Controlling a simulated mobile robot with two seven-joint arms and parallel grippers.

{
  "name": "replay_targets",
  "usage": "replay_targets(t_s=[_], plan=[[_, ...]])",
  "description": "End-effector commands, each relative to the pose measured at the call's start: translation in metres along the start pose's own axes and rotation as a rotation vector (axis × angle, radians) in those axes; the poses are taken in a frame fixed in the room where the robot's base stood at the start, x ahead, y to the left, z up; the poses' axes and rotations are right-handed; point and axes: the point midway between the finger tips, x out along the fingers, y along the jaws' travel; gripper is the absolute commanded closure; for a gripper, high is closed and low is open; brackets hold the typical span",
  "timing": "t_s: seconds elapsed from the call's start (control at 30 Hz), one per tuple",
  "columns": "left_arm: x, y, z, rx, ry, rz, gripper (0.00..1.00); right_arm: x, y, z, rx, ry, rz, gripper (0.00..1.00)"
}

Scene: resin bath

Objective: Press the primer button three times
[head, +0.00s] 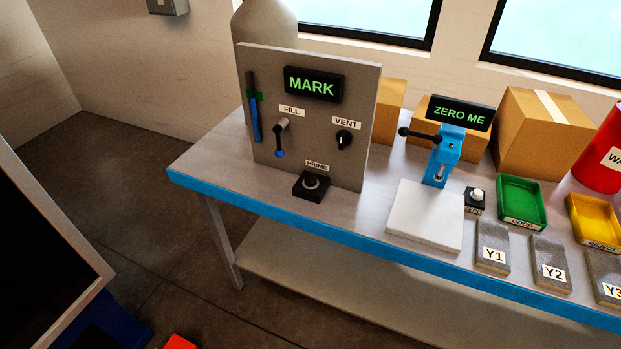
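The primer button (311,181) is a dark round button with a grey ring on a black box, under a PRIME label (317,165). It stands on the table at the foot of a grey panel (359,95). A green MARK display (313,84) is lit on the panel. Below it are a FILL lever (279,140) with a blue knob and a black VENT knob (344,140). Neither of my grippers shows in the head view, and nothing touches the button.
The table has a blue front edge (300,230). Right of the panel stand a blue press (446,155) reading ZERO ME, a white plate (425,217), a green tray (521,202), a yellow tray (597,222) and grey blocks (493,246). The table left of the panel is clear.

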Motion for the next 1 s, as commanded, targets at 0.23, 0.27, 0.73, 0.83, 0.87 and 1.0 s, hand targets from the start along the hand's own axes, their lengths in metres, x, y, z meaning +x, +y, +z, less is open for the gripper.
replay_targets(t_s=[0.23, 0.27, 0.73, 0.83, 0.87, 1.0], plan=[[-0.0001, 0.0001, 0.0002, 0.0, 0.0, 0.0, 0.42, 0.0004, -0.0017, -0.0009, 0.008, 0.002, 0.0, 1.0], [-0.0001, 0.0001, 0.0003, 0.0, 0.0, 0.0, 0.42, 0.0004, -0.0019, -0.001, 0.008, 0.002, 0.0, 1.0], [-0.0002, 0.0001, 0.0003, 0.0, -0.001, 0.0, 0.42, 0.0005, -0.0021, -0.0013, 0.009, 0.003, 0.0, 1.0], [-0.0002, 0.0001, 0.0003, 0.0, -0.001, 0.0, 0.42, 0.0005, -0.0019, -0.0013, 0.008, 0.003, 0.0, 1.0], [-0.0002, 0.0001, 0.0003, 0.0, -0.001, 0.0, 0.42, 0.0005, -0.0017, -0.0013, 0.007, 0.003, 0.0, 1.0], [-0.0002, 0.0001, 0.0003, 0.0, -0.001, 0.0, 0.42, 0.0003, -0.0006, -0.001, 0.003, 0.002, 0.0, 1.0]])
